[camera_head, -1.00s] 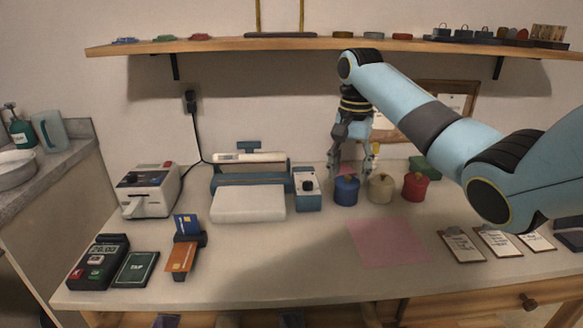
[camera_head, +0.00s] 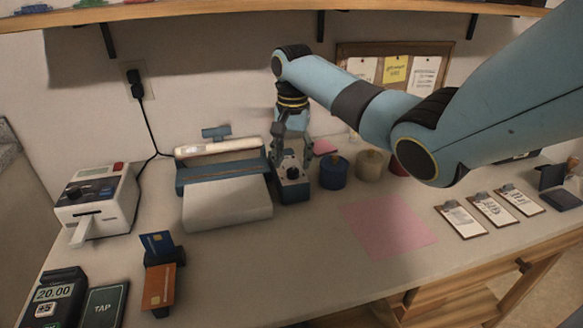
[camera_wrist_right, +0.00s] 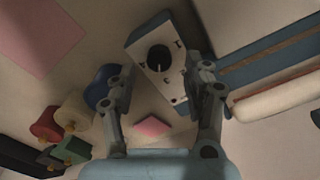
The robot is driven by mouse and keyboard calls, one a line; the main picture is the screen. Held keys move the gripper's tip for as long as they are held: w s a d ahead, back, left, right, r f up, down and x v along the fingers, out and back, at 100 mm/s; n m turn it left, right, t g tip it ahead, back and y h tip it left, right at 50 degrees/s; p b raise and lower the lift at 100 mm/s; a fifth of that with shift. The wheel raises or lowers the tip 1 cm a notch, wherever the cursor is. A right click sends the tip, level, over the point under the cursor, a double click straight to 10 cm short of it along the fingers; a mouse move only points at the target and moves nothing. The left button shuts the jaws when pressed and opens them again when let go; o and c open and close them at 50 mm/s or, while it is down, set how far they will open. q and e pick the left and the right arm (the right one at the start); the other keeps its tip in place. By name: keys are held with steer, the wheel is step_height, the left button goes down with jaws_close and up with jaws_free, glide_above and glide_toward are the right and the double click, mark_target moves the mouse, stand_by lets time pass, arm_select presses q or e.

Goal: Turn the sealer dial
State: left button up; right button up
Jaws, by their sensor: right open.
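The sealer dial is a round black knob (camera_head: 290,164) on the white, marked face of a small blue-sided box (camera_head: 293,190), just right of the heat sealer (camera_head: 226,180). In the right wrist view the dial (camera_wrist_right: 159,59) shows a pale pointer line and small marks around it. My right gripper (camera_head: 291,156) is open and empty above the box, fingers pointing down. In the wrist view its fingers (camera_wrist_right: 165,76) lie either side of the box's near end, with the dial ahead of the gap. Contact with the dial is not visible. My left gripper is out of view.
A blue canister (camera_head: 333,172) stands close right of the dial box, with a cream canister (camera_head: 370,165) beyond it. A card printer (camera_head: 98,198) and card stand (camera_head: 160,270) are left. A pink mat (camera_head: 388,226) lies in front. A shelf (camera_head: 200,12) hangs above.

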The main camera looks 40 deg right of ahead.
mark_target(293, 173)
steer(key=shift+f, duration=1.45)
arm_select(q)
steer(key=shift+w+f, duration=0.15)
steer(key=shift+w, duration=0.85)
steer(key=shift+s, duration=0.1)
arm_select(e)
steer(key=shift+s, duration=0.1)
steer(key=c, duration=0.4)
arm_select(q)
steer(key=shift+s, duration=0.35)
arm_select(e)
jaws_close()
